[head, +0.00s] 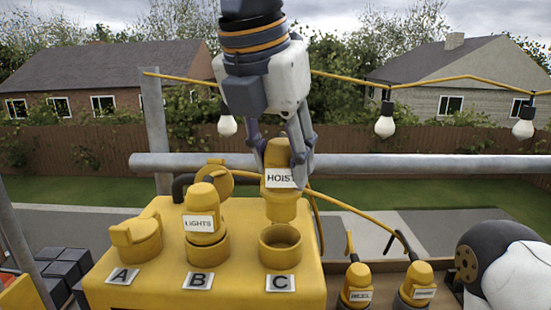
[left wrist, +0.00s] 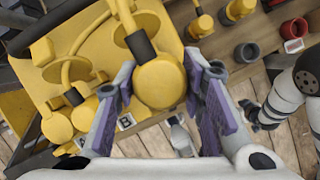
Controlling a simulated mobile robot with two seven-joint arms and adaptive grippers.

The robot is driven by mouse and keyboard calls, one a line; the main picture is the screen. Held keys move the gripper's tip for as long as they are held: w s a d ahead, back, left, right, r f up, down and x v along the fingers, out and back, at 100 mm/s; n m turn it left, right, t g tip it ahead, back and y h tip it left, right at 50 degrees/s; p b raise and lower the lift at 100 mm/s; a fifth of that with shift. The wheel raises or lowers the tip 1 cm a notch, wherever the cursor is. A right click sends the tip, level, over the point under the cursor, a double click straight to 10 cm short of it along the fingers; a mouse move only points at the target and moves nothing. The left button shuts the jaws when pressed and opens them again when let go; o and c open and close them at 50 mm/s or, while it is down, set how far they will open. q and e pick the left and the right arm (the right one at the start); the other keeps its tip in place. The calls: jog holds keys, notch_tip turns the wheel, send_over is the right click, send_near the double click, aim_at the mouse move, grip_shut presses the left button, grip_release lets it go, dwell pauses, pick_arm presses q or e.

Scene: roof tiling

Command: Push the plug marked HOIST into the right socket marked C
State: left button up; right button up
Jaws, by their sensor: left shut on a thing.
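The yellow HOIST plug (head: 281,205) is upright, with its white label facing the head camera. My left gripper (head: 282,165) is shut on its upper body, one finger at each side; the left wrist view shows the plug's round yellow top (left wrist: 160,83) between the fingers. The plug's lower end shows just above the open round socket C (head: 281,255), apart from its rim in the picture. The socket's empty mouth is visible. The C label (head: 281,283) is on the front of the yellow box.
The LIGHTS plug (head: 205,222) stands in socket B (head: 208,247). Socket A (head: 136,245) is capped. The REEL plug (head: 357,283) and another labelled plug (head: 416,280) stand to the right. A grey rail (head: 400,164) runs behind the box. Yellow cables trail behind and right.

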aim_at(279, 189)
pick_arm(q)
jog(key=f, duration=0.3)
jog(key=shift+s+a+f, duration=0.1)
jog(key=shift+s+f, duration=0.15)
jog(key=shift+s, duration=0.05)
jog(key=shift+f, duration=0.75)
jog(key=shift+w+f, duration=0.15)
jog(key=shift+f, duration=0.45)
dwell(0.5)
jog(key=o, duration=1)
jog(key=v, duration=1.1)
